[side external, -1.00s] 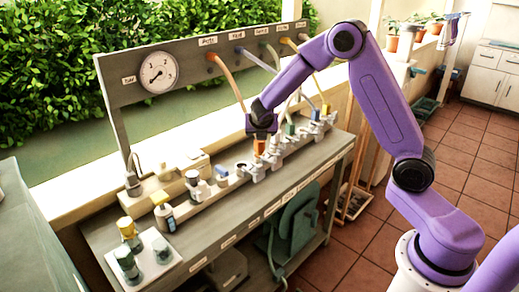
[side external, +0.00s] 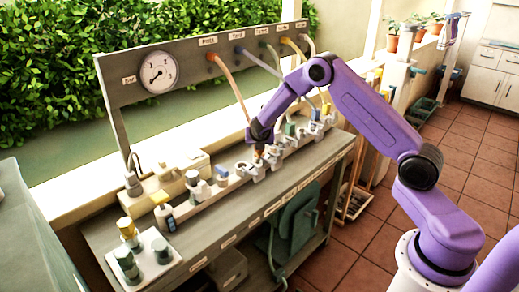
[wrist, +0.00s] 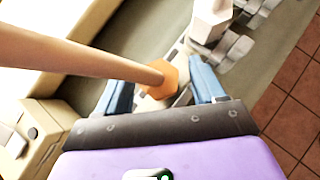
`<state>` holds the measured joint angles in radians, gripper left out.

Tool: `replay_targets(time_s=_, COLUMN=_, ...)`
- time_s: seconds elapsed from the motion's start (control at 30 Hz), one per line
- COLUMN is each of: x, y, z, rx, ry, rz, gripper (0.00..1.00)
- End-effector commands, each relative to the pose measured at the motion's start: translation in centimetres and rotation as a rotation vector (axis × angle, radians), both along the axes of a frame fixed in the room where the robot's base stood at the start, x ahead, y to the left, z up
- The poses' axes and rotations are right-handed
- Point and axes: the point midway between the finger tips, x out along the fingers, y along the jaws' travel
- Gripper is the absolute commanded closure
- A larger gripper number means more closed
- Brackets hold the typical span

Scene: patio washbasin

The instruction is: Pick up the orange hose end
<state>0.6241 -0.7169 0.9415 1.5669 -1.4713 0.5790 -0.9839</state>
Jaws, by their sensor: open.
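The orange hose end (wrist: 163,82) is a faceted orange piece on a pale orange-tan hose (wrist: 85,55), seen between my two blue fingers in the wrist view. My gripper (wrist: 160,74) is open, with one finger on each side of the hose end. A gap shows on both sides; I cannot tell whether either finger touches it. In the side view my gripper (side external: 259,147) is low over the bench's row of white fittings, and only a small orange bit of the hose end (side external: 259,154) shows below it. The hose (side external: 232,80) runs up to the panel.
White valve fittings (side external: 274,152) stand close to the right of my gripper. Several other hoses hang from the panel behind. Bottles (side external: 163,212) and a white tray (side external: 155,259) sit at the bench's near left. A round gauge (side external: 158,72) is on the panel.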

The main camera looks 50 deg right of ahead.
Motion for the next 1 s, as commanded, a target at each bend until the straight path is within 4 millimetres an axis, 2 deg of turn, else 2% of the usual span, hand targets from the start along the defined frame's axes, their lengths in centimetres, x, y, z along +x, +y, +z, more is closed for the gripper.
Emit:
replay_targets(time_s=0.2, x=1.1, y=-1.1, z=-1.6, rx=0.001, ry=0.001, rz=0.000, gripper=0.31)
replay_targets(time_s=0.47, x=1.2, y=-1.2, z=-1.7, rx=0.001, ry=0.000, rz=0.001, gripper=0.31)
replay_targets(time_s=0.5, x=1.2, y=-1.2, z=-1.7, rx=0.001, ry=0.000, rz=0.001, gripper=0.38)
replay_targets(time_s=0.57, x=1.2, y=-1.2, z=-1.7, rx=0.001, ry=0.000, rz=0.001, gripper=0.57)
replay_targets(time_s=0.6, x=1.2, y=-1.2, z=-1.7, rx=0.001, ry=0.000, rz=0.001, gripper=0.70)
replay_targets(time_s=0.67, x=1.2, y=-1.1, z=-1.7, rx=0.001, ry=0.000, rz=0.001, gripper=0.90)
replay_targets(time_s=1.0, x=1.2, y=-1.1, z=-1.5, rx=0.001, ry=0.000, rz=0.001, gripper=0.90)
